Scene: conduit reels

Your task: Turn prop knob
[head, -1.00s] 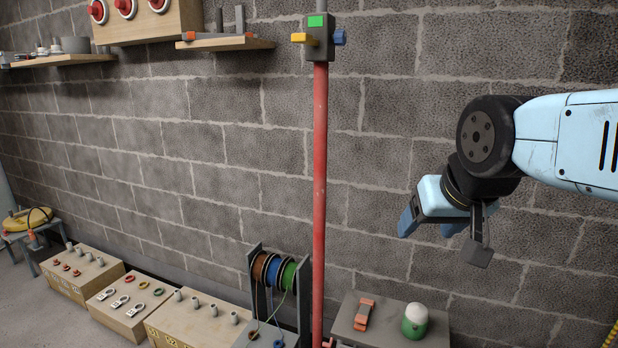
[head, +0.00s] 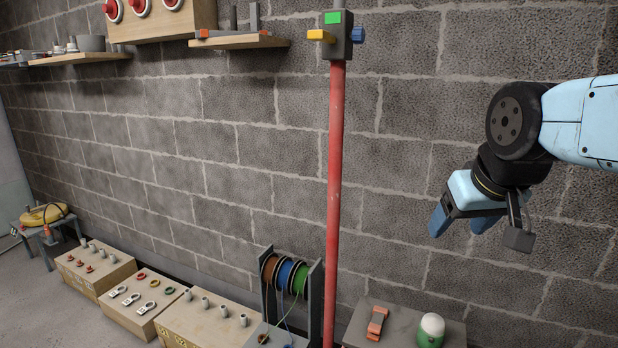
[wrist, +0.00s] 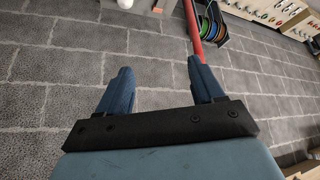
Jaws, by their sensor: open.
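A tall red prop pole (head: 335,180) stands upright against the block wall. Its grey head (head: 338,45) carries a yellow lever (head: 321,36) on the left, a green patch (head: 333,18) on the front and a blue knob (head: 358,35) on the right. My gripper (head: 460,226) is open and empty, to the right of the pole and well below the knob, apart from both. In the wrist view its blue fingers (wrist: 159,68) are spread, with the pole (wrist: 192,25) beyond the right finger. The knob is not visible there.
Cable reels (head: 286,275) stand left of the pole's lower part. A low grey table (head: 385,338) at lower right holds an orange clamp (head: 377,323) and a green-and-white lamp (head: 431,330). A wooden shelf (head: 238,42) is left of the prop head. Wall between gripper and pole is bare.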

